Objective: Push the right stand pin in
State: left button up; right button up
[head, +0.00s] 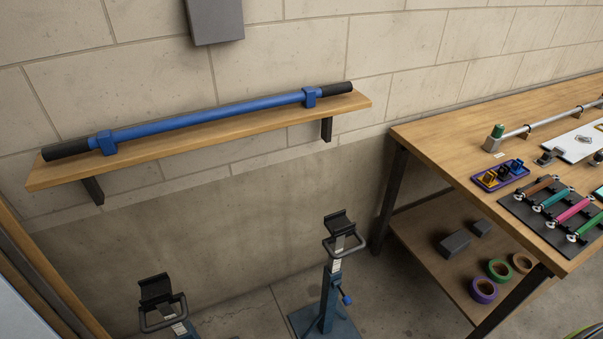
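Two blue stands with black cradle tops and grey loop handles stand on the floor below the wall shelf. The right stand (328,290) shows its blue column, its base plate and a pale label strip. A pin with a blue knob (347,299) sticks out from the right side of its column; how deep it sits cannot be told. The left stand (162,303) is cut off by the bottom edge, and its pin is not visible. Neither gripper is in view.
A wooden shelf (218,135) on the wall holds a long blue bar (215,119) with black ends. A wooden workbench (436,128) with tools stands at the right; its lower shelf (425,239) carries tape rolls and grey blocks. Floor between the stands is clear.

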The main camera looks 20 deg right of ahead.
aim_at(347, 300)
jog(key=l+z, duration=0.1)
jog(key=z, duration=0.3)
jog(key=i+l+z, duration=0.1)
jog(key=z, duration=0.3)
